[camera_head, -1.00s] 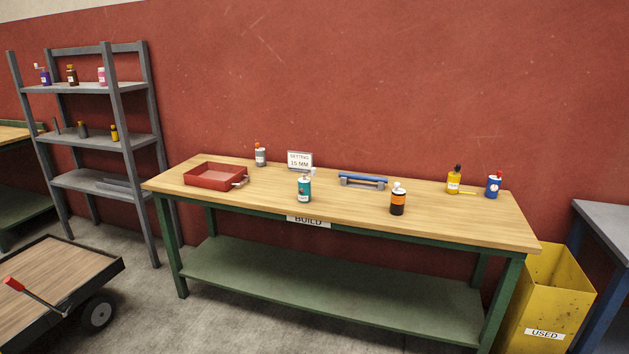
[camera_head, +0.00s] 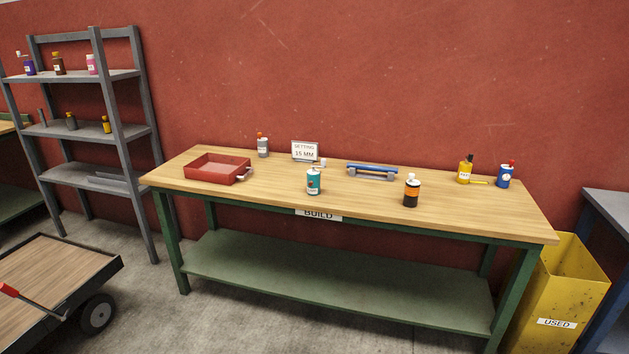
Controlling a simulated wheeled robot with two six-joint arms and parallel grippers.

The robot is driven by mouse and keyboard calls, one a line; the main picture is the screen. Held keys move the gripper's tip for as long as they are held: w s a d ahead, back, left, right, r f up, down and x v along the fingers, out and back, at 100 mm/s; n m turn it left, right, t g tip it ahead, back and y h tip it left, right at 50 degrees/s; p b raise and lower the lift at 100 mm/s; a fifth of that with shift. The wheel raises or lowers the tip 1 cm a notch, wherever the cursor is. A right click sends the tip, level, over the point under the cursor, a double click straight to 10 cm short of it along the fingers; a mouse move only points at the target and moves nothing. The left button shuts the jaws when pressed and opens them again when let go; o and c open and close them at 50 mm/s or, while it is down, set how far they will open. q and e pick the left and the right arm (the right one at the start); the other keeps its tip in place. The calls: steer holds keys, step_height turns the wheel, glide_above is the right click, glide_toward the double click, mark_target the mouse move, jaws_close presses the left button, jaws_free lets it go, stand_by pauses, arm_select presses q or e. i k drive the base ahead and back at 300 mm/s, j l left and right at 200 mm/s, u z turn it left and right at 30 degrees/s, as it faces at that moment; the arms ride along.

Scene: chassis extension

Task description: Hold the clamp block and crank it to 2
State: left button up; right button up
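A blue bar on grey feet (camera_head: 372,171) lies towards the back middle of the wooden-topped workbench marked BUILD (camera_head: 450,215). A small grey part (camera_head: 246,173) shows at the right side of a red tray (camera_head: 213,167) on the bench's left part. I cannot tell which thing is the clamp block, and no crank scale can be read from here. A white sign (camera_head: 305,151) at the back edge reads SETTING 15 MM. Neither of my grippers is in view.
A teal bottle (camera_head: 314,181) and an orange-and-black bottle (camera_head: 411,190) stand near the front; more bottles stand at the back. A grey shelf (camera_head: 90,130) and a cart (camera_head: 50,280) are left. A yellow USED bin (camera_head: 560,300) is right. Floor before the bench looks clear.

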mark_target(324, 161)
steer(key=i+j+z, duration=0.1)
steer(key=i, duration=0.3)
steer(key=i+j, duration=0.2)
steer(key=i, duration=0.25)
steer(key=i+j+z, duration=0.15)
steer(key=i, duration=0.25)
